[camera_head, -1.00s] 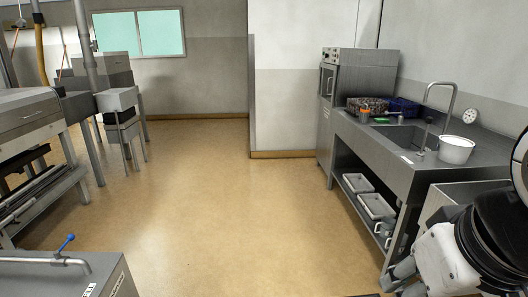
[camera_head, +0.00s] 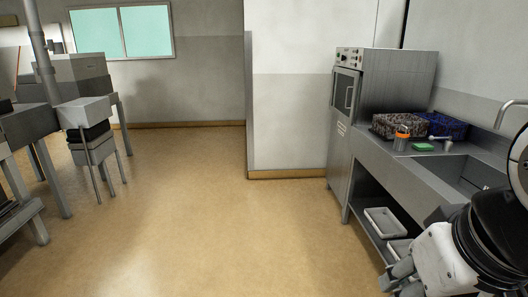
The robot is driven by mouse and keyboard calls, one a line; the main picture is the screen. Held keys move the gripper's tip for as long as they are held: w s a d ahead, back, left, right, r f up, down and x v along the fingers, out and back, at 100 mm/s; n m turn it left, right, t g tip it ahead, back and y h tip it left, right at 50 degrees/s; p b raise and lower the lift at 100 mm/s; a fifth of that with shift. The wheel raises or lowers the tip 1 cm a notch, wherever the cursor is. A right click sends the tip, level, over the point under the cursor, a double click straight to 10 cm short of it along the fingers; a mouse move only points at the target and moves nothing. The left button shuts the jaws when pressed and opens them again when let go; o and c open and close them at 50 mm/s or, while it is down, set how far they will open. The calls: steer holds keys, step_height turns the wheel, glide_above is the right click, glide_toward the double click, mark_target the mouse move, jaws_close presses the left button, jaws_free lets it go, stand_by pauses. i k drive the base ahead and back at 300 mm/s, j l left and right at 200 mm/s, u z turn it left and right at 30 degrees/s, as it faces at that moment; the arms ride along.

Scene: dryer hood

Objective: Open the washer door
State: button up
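The washer (camera_head: 378,110) is a tall grey metal cabinet standing against the wall at the right, at the far end of the sink counter. Its front faces left toward the open floor. A door (camera_head: 344,96) with a rectangular handle frame shows on its upper front and looks shut. Knobs (camera_head: 349,55) sit on the panel above the door. My gripper (camera_head: 392,280) is at the lower right, well short of the washer and apart from it. Its fingers are partly seen at the frame's lower edge, too small and overlapped to tell open from shut.
The sink counter (camera_head: 410,172) runs along the right, with a basket (camera_head: 398,124), a blue crate (camera_head: 445,126) and an orange-topped can (camera_head: 402,138) on it. Trays (camera_head: 384,222) lie on its lower shelf. Grey stands (camera_head: 88,112) are at left. The middle floor (camera_head: 205,215) is clear.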

mark_target(355, 74)
steer(key=i, duration=2.95)
steer(key=i+j+z, duration=0.1)
steer(key=i, duration=1.4)
